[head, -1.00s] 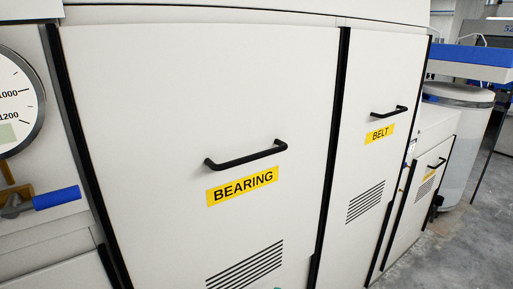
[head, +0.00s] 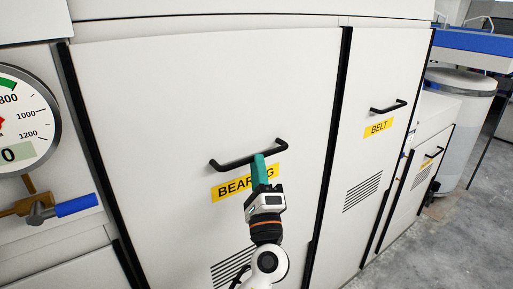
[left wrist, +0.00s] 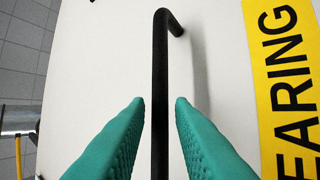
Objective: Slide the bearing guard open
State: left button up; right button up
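The bearing guard (head: 150,120) is a large white panel with a black bar handle (head: 232,161) and a yellow BEARING label (head: 228,188). It fills the middle of the head view, its black side edges against the neighbouring panels. My left gripper (head: 259,160) is at the right half of the handle and covers part of the label. In the left wrist view its two green fingers (left wrist: 160,105) stand open on either side of the handle bar (left wrist: 160,60), with a small gap on each side. The label (left wrist: 288,80) shows at the right there. My right gripper is not in view.
A narrower panel with a BELT label (head: 379,127) and its own handle (head: 388,108) stands to the right. A dial gauge (head: 22,120) and a blue-handled valve (head: 76,206) are at the left. Grey floor (head: 430,240) is clear at the lower right.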

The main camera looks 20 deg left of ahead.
pick_arm(q)
jog(key=shift+p+x, duration=0.4)
jog(key=shift+x, duration=1.15)
jog(key=shift+f, duration=0.1)
